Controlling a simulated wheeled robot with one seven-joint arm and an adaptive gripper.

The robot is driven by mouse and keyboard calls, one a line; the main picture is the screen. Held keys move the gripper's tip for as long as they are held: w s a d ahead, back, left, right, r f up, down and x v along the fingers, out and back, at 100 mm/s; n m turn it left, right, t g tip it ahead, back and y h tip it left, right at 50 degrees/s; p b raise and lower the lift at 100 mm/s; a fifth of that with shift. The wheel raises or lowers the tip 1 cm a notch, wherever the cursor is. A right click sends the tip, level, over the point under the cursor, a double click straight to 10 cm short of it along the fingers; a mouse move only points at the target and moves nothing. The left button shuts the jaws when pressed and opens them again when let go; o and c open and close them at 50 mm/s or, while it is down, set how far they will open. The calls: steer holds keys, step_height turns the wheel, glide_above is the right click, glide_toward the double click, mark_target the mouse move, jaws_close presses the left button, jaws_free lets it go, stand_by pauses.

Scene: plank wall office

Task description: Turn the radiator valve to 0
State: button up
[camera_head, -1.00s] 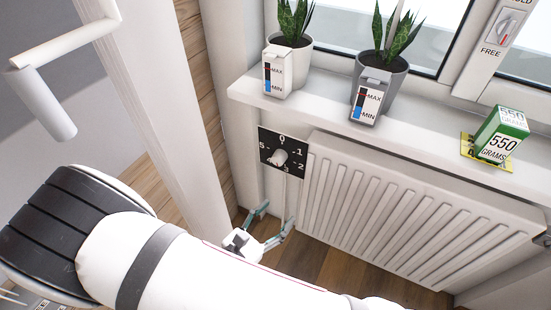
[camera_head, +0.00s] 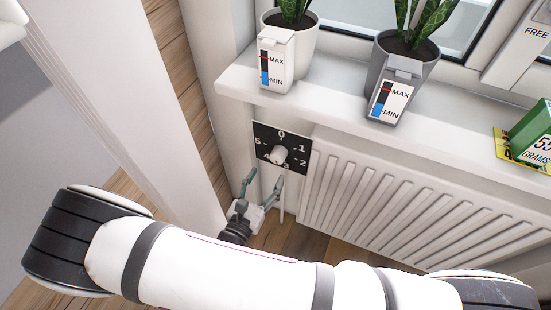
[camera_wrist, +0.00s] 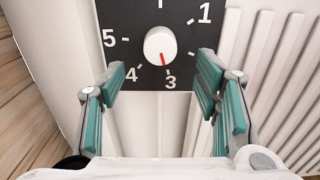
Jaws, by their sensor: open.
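The radiator valve is a round white knob (camera_wrist: 160,46) on a black dial plate (camera_wrist: 121,17) with white numbers. It also shows in the head view as a knob (camera_head: 279,154) on the black plate (camera_head: 297,133), at the radiator's upper left corner. In the wrist view the knob's red mark points down, close to the 3, slightly toward the 4. My gripper (camera_wrist: 162,85) is open, with its two green-padded fingers apart, below the knob and not touching it. In the head view the gripper (camera_head: 262,182) is just below the dial plate.
The white ribbed radiator (camera_head: 390,205) lies right of the dial. A window sill (camera_head: 330,105) juts out above it, with two potted plants in a white pot (camera_head: 297,45) and a grey pot (camera_head: 418,75), and a green box (camera_head: 535,135). A white post (camera_head: 130,110) stands at left.

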mark_target(276, 160)
steer(key=x, duration=0.7)
steer(key=shift+w+d, duration=0.1)
steer(key=shift+w, duration=0.15)
steer(key=c, duration=1.1)
